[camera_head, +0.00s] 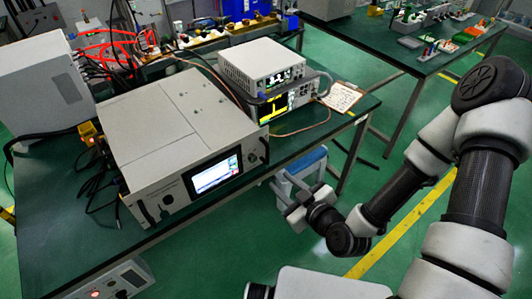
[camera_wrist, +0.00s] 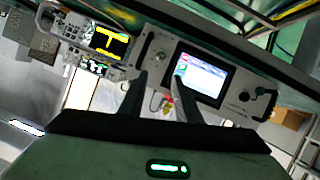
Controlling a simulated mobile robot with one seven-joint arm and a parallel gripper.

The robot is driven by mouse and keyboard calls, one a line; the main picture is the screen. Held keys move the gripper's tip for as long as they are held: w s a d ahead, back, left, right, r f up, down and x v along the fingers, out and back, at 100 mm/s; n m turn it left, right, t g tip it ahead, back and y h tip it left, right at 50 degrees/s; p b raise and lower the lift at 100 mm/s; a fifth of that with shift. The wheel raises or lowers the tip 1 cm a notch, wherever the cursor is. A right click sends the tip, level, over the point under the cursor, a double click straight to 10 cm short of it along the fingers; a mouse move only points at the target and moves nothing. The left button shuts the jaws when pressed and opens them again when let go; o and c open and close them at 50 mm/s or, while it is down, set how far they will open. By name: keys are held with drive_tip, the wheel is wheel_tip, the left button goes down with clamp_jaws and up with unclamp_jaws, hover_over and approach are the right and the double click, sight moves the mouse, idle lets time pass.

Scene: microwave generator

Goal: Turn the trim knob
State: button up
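The large grey generator (camera_head: 180,125) stands on the green-topped bench, its front panel with a lit screen (camera_head: 215,174) facing me. A dark knob (camera_head: 168,199) sits left of the screen, and small round controls (camera_head: 251,157) sit to its right. In the wrist view the panel appears upside down, with one dark knob (camera_wrist: 244,97) right of the screen and a small round control (camera_wrist: 160,56) left of it. I cannot tell which is the trim knob. My gripper (camera_wrist: 160,78) is open and empty, apart from the panel; in the head view it (camera_head: 284,190) is beyond the bench's front edge.
Stacked instruments (camera_head: 265,68) and a clipboard (camera_head: 343,96) stand right of the generator. A blue-topped stool (camera_head: 306,160) is close to my gripper. A white box with a red light (camera_head: 108,285) is at lower left. Cables trail over the bench (camera_head: 60,215).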

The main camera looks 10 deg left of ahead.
drive_tip(key=f+b+x, duration=0.1)
drive_tip(key=b+x, duration=0.2)
drive_tip(key=b, duration=1.7)
approach(254, 160)
drive_tip(key=x, duration=0.8)
drive_tip(key=shift+w, duration=0.1)
clamp_jaws()
